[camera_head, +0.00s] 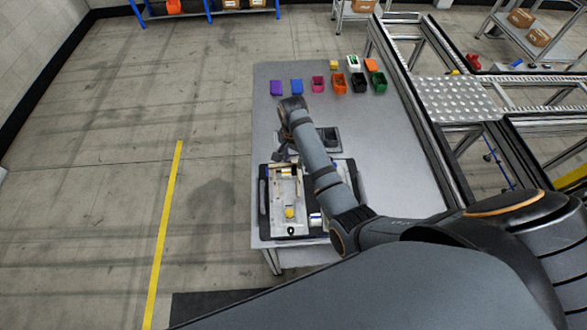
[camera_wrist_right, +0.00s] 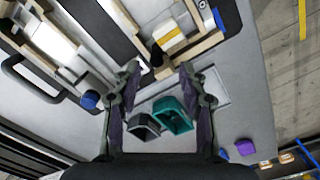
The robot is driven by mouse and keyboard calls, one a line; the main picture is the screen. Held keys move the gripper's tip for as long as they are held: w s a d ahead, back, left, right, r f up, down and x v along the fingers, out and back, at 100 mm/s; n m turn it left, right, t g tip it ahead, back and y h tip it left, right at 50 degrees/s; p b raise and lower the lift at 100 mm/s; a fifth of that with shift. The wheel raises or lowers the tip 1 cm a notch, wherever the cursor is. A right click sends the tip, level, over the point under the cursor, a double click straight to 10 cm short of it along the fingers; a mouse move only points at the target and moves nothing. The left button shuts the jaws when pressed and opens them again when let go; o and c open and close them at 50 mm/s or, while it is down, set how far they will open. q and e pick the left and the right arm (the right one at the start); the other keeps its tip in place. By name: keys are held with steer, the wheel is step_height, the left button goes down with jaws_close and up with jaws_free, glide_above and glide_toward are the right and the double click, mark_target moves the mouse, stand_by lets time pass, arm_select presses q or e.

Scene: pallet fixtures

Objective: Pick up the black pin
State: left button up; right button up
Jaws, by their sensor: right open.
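My right gripper (camera_head: 285,156) hangs over the far end of the left pallet fixture (camera_head: 271,220) on the grey table. In the right wrist view its two fingers (camera_wrist_right: 159,72) are apart with nothing held between them. A small black piece, which looks like the black pin (camera_wrist_right: 157,59), shows just beyond the fingertips, beside a yellow and white block (camera_wrist_right: 170,38) in the fixture. In the head view the pin is too small to tell apart near the gripper. My left gripper is not in view.
A teal bin (camera_wrist_right: 173,116) and a black bin (camera_wrist_right: 142,128) stand beside the fixtures. Several coloured bins, including a purple one (camera_head: 276,88) and a pink one (camera_head: 318,84), line the table's far end. A roller conveyor (camera_head: 415,105) runs along the right. My right arm covers part of the second fixture.

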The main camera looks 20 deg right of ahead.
mark_target(295, 167)
steer(key=shift+d+f+p, duration=0.1)
steer(key=shift+f+p, duration=0.3)
steer(key=shift+f, duration=0.05)
step_height(295, 167, down, 3)
steer(key=shift+s+r+p, duration=0.1)
steer(key=shift+s+p, duration=0.05)
steer(key=shift+p, duration=0.45)
steer(key=shift+s+f, duration=0.1)
steer(key=shift+f, duration=0.55)
steer(key=c, duration=0.5)
steer(key=shift+f, duration=0.1)
jaws_close()
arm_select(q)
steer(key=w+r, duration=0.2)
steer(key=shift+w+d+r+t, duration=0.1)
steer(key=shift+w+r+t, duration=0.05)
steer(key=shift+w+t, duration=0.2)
arm_select(e)
steer(key=shift+s, duration=0.1)
